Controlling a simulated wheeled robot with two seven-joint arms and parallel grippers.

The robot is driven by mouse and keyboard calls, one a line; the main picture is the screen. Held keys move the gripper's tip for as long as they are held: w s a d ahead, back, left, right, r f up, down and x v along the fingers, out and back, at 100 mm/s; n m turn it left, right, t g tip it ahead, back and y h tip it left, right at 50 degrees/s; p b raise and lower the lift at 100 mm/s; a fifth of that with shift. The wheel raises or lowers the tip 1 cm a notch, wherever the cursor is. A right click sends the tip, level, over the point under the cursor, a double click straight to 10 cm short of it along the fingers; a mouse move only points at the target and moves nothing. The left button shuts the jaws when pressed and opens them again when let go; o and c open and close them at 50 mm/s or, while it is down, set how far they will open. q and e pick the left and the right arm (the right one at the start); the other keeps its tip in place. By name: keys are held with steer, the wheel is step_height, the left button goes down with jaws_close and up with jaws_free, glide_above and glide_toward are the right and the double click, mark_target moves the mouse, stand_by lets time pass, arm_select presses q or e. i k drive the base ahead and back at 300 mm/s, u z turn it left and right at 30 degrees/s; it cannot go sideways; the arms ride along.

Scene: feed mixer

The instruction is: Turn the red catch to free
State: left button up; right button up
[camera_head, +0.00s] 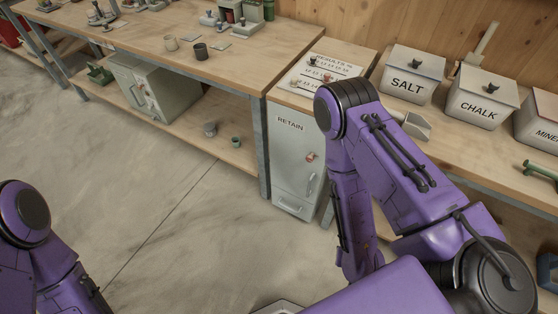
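A small red-orange catch (311,156) sits on the front of the grey cabinet marked RETAIN (291,150), near its right edge. A pale upright handle is below it on the same front. My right arm stands just right of this cabinet and covers part of its right side. A second small reddish part (141,89) shows on the grey box (158,92) on the shelf under the left bench. I cannot tell how either catch is turned. Both arms show only upper links; neither gripper is in view.
A wooden bench (235,62) with cups and small gear runs along the back left. Bins marked SALT (408,80) and CHALK (478,103) stand on the right bench, with a scoop (415,125) in front. The concrete floor (170,215) before the cabinet is clear.

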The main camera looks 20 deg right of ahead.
mark_target(309, 158)
steer(key=u, duration=0.3)
steer(key=i, duration=0.25)
steer(key=z, duration=2.05)
